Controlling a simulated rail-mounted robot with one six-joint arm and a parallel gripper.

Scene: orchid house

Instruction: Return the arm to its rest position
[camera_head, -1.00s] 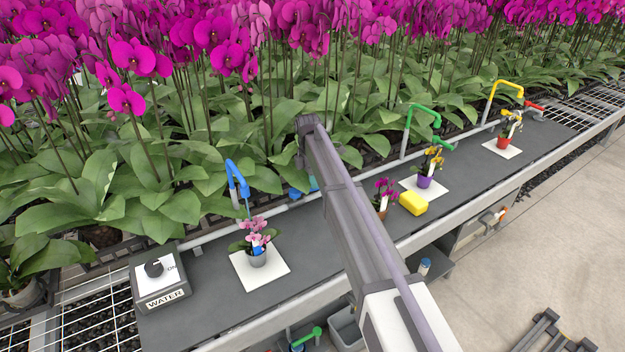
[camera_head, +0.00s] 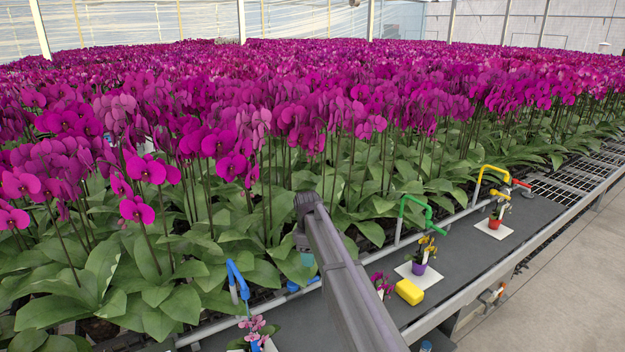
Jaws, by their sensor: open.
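My arm (camera_head: 345,275) reaches up from the bottom edge into the middle of the view, over the dark bench strip. Its far joint (camera_head: 308,203) stands in front of the orchid leaves. The arm bends down behind that joint. I cannot make out my gripper or its jaws; the arm seems to hide them. No held object shows.
A dense orchid bed (camera_head: 330,110) fills the left and back. On the bench strip (camera_head: 455,255) stand a pink orchid (camera_head: 256,328), a purple pot (camera_head: 418,268), a red pot (camera_head: 495,223) and a yellow sponge-like block (camera_head: 409,292). Blue (camera_head: 236,277), green (camera_head: 416,203) and yellow (camera_head: 492,169) pipes rise behind them.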

